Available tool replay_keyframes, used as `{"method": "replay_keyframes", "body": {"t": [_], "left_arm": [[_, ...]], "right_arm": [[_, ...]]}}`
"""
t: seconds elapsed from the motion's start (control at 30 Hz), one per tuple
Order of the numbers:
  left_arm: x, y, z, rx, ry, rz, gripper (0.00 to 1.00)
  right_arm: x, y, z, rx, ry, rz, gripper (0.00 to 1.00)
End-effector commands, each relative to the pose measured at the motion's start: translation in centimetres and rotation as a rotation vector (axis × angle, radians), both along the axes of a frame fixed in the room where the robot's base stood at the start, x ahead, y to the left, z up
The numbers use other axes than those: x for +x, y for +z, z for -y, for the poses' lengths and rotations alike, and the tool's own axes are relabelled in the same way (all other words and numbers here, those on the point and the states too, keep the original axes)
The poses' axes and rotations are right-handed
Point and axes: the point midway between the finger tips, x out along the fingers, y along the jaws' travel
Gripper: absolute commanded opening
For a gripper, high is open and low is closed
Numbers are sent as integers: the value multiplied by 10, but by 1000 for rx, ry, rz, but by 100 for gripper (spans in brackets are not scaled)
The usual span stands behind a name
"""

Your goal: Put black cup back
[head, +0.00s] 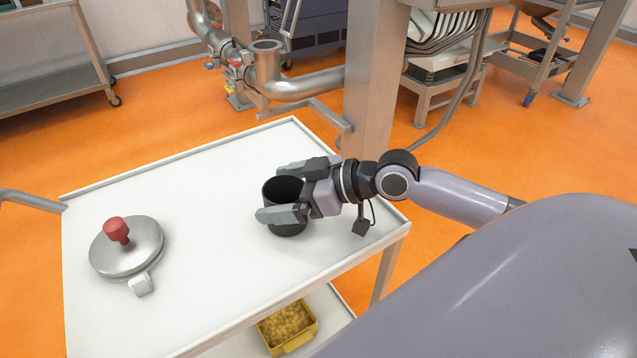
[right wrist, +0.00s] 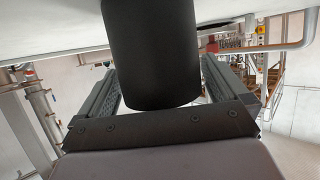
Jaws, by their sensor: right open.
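The black cup (head: 283,191) stands upright on the white cart top (head: 190,215), toward its right side. My right gripper (head: 275,191) is open, with one finger on each side of the cup. In the right wrist view the cup (right wrist: 152,50) sits between the two fingers (right wrist: 160,85), with a visible gap on at least the right side. Whether either finger touches the cup is unclear. The cup's lower part is partly hidden by the near finger in the head view. My left gripper is not in view.
A round metal lid with a red knob (head: 117,230) lies at the cart's left. A yellow bin (head: 287,326) of small yellow pieces is on the shelf below. A metal pipe assembly (head: 290,85) and a steel post (head: 375,85) stand behind the cart. The cart's middle is clear.

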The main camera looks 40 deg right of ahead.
Motion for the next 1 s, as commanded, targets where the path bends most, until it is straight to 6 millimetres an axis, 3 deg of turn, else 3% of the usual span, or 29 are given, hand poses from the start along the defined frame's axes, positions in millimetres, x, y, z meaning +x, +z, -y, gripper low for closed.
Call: {"method": "replay_keyframes", "body": {"t": [0.4, 1.0], "left_arm": [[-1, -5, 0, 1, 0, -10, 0], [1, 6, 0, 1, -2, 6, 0]], "right_arm": [[-37, 19, 31, -4, 4, -6, 100], [-63, 35, 53, 4, 3, -5, 100]]}}
